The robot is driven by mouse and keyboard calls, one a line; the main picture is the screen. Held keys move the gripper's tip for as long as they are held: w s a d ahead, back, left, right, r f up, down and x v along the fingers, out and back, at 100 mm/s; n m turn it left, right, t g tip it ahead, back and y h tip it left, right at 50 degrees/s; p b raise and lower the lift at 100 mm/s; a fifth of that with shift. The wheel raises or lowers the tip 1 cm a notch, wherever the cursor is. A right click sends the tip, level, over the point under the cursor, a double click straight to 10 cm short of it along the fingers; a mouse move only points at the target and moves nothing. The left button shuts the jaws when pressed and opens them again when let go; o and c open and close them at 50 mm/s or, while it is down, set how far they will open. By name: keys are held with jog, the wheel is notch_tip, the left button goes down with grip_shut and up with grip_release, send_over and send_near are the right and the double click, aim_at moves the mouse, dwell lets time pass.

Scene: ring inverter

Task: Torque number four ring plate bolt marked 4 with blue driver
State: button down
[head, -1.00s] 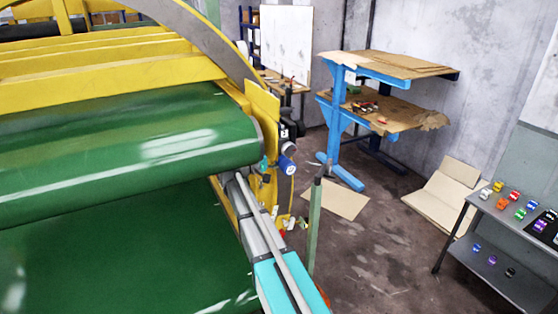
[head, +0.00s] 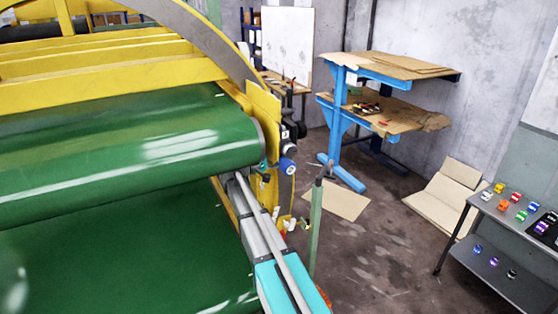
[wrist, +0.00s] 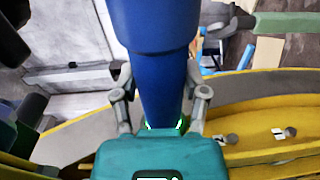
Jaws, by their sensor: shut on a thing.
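My gripper (wrist: 160,108) is shut on the blue driver (wrist: 155,45), one grey finger on each side of it. In the wrist view the driver's blue body fills the upper middle, and a teal part (wrist: 160,155) sits below it. In the head view the blue driver (head: 287,166) shows small beside the right edge of the machine, with my dark gripper (head: 290,148) close to it. The yellow ring plate (wrist: 265,160) curves across the lower wrist view, with small bolts and white tags (wrist: 290,132) to the driver's right. The tag marks are unreadable, so I cannot pick out bolt 4.
A grey table (head: 510,225) with several small coloured items stands at right. A blue rack (head: 336,120) with cardboard is behind. The floor (head: 390,255) between is mostly clear.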

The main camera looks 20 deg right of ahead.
aim_at(284, 165)
jog(key=shift+w+r, duration=0.1)
jog(key=shift+w, duration=0.45)
dwell(1.7)
jog(key=shift+s, duration=2.55)
jog(key=shift+f, duration=0.2)
